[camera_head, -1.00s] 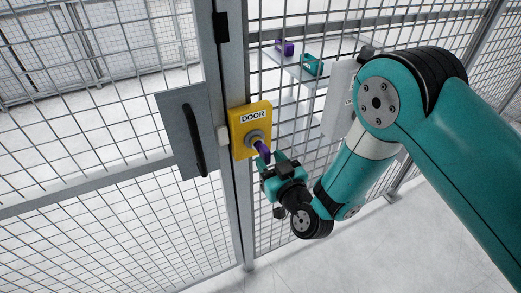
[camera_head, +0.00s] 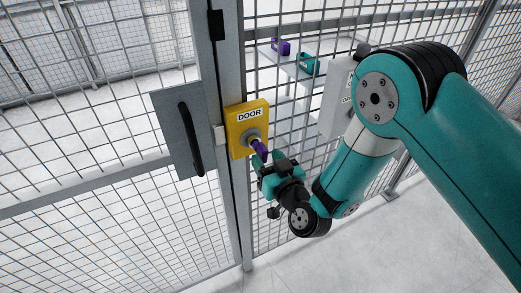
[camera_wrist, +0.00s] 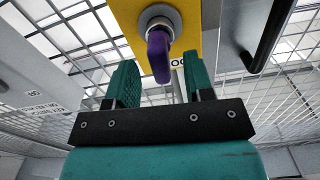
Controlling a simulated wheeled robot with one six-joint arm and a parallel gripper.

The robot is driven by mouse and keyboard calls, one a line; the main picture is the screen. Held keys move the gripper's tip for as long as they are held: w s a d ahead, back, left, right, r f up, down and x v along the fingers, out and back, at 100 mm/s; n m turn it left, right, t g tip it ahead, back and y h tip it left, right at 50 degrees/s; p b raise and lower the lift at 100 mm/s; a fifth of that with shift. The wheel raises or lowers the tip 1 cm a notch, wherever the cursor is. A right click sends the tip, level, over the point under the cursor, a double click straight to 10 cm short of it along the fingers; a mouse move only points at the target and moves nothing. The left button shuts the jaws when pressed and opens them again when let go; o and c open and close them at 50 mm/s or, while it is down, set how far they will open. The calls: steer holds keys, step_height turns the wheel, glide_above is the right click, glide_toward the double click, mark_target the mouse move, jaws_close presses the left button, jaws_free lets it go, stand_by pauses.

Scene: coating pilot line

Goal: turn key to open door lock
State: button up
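The yellow lock box marked DOOR (camera_head: 239,139) is on the post beside the mesh door (camera_head: 115,190). A purple key (camera_head: 262,152) sticks out of its round grey lock cylinder (camera_head: 252,138). My gripper (camera_head: 267,160) is just in front of the key, below and right of the lock. In the wrist view, the key's purple handle (camera_wrist: 158,55) hangs down from the cylinder, between the two teal fingers of my gripper (camera_wrist: 159,80). The fingers are apart, with a gap on each side of the handle. How deep the handle reaches between them is hard to tell.
A grey door plate with a black handle (camera_head: 188,140) is left of the lock. A grey box (camera_head: 336,105) is on the fence to the right. Behind the mesh, a shelf holds a purple item (camera_head: 281,47) and a teal item (camera_head: 309,64). The floor in front is clear.

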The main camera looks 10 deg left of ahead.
steer(key=shift+f, duration=0.1)
steer(key=shift+s+d+f+b, duration=0.15)
steer(key=shift+s+b, duration=0.05)
steer(key=shift+b, duration=0.65)
steer(key=shift+s+d+b, duration=0.35)
steer(key=shift+s+b, duration=0.1)
steer(key=shift+b, duration=0.65)
steer(key=b+v, duration=0.2)
steer(key=v, duration=0.1)
steer(key=b+v, duration=0.1)
steer(key=b, duration=0.1)
steer(key=shift+s+d+r, duration=0.1)
steer(key=shift+r, duration=0.15)
steer(key=shift+r, duration=0.1)
